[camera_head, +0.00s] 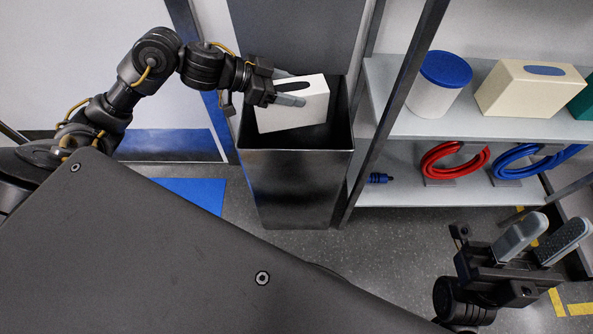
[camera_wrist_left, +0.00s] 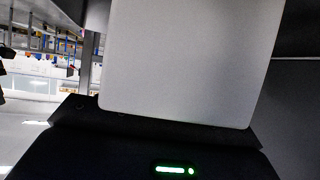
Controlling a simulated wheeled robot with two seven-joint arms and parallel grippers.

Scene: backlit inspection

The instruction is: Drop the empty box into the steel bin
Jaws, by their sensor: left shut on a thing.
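The box's lower part seems to be inside the bin's rim. In the left wrist view the box (camera_wrist_left: 190,60) fills the middle as a pale flat face. My right gripper (camera_head: 543,240) is at the lower right, its fingers apart with nothing between them, away from the bin.
A shelf unit (camera_head: 400,128) stands right of the bin. It holds a white tub with a blue lid (camera_head: 440,83), a cream box (camera_head: 532,90), a red hose coil (camera_head: 453,162) and a blue one (camera_head: 520,162). A dark post (camera_head: 398,100) rises close beside the bin.

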